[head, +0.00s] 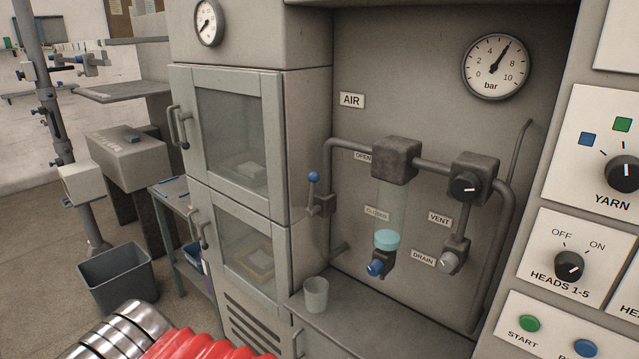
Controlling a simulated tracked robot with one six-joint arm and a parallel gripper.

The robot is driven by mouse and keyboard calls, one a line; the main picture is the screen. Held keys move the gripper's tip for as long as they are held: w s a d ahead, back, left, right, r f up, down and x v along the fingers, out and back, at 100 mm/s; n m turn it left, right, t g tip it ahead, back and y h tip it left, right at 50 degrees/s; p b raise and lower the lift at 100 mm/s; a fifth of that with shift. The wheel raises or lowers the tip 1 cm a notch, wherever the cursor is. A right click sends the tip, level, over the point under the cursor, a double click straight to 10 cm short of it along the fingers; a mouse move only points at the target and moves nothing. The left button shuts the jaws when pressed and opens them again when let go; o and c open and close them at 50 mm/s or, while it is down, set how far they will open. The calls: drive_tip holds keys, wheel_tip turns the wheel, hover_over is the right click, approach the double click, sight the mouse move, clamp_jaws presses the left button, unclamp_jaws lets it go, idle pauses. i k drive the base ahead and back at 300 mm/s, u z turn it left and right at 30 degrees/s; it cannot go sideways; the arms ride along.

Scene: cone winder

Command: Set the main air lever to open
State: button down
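The main air lever (312,190) has a blue ball on a short thin handle. It sits on a valve body (325,205) on the vertical air pipe, at the left of the recessed AIR panel. The handle stands roughly upright, with the ball at the top. An OPEN label (363,156) is to the right of the lever and higher than the ball. A CLOSED label (376,213) is lower, behind the clear filter bowl. My gripper is not in view.
A pressure gauge (495,66) is above the pipework. A regulator with a black knob (464,187) and a blue drain knob (376,267) are right of the lever. A grey cup (316,294) stands on the ledge below. A glass-door cabinet (240,130) flanks the lever's left.

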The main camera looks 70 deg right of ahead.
sight(314, 177)
drive_tip(key=z, duration=1.25)
drive_tip(key=i, duration=0.35)
